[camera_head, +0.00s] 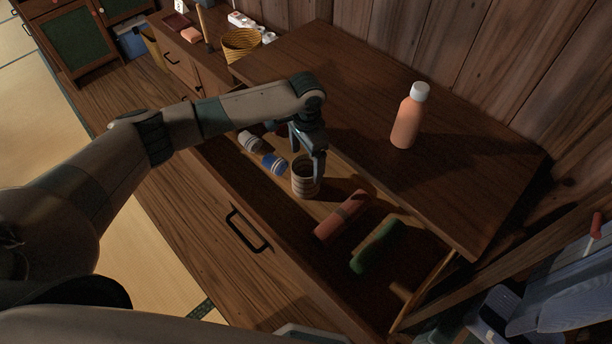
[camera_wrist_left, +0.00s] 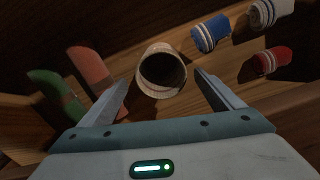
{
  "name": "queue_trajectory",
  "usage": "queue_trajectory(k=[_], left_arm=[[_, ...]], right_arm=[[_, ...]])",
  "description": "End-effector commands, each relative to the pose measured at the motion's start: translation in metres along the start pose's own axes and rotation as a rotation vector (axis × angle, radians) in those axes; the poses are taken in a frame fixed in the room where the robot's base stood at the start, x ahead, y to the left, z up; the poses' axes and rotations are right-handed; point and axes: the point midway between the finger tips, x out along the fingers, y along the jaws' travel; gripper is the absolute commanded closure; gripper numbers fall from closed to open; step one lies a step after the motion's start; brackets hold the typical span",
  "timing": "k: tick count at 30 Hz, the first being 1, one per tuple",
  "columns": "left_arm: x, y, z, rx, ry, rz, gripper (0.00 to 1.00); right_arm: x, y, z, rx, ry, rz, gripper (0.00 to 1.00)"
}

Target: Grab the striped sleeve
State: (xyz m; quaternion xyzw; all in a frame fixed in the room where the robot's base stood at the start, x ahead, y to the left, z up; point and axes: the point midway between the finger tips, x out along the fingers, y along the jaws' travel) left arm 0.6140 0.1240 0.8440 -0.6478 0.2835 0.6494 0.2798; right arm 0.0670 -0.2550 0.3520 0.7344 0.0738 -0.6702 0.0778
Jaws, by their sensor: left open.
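The striped sleeve (camera_head: 304,181) is a pale, hollow cylinder with tan bands, standing in the open drawer (camera_head: 247,232). In the left wrist view the sleeve (camera_wrist_left: 161,88) shows its dark open end, between and just past my fingertips. My left gripper (camera_head: 307,158) is open and points down at the sleeve. One finger overlaps the sleeve in the head view; I cannot tell whether it touches. In the left wrist view my left gripper (camera_wrist_left: 163,82) has its fingers either side of the sleeve, with nothing held. My right gripper is not in view.
The drawer also holds a blue striped roll (camera_head: 274,164), a white striped roll (camera_head: 250,141), a red striped roll (camera_wrist_left: 271,61), a salmon roll (camera_head: 341,215) and a green roll (camera_head: 375,246). A salmon bottle (camera_head: 407,121) stands on the cabinet top (camera_head: 350,95), which overhangs the drawer.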

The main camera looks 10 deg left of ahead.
Motion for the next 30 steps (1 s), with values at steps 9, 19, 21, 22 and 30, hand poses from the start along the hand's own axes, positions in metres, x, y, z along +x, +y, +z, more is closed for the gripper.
queue_trajectory(k=[9, 19, 21, 22, 30], left_arm=[[0.034, 0.000, 0.000, 0.000, -0.001, 0.000, 0.14], [0.035, 0.000, 0.000, 0.000, 0.000, -0.001, 0.14], [0.036, 0.000, 0.001, 0.000, -0.001, 0.000, 0.14], [0.037, 0.000, 0.001, 0.000, -0.001, 0.000, 0.14], [0.060, -0.002, 0.001, -0.002, -0.003, 0.000, 0.14]], right_arm=[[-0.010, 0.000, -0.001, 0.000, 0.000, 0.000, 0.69], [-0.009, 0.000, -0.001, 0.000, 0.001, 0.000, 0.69], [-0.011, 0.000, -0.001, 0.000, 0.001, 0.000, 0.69], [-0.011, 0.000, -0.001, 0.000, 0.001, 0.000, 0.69], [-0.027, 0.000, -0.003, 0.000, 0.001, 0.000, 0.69]])
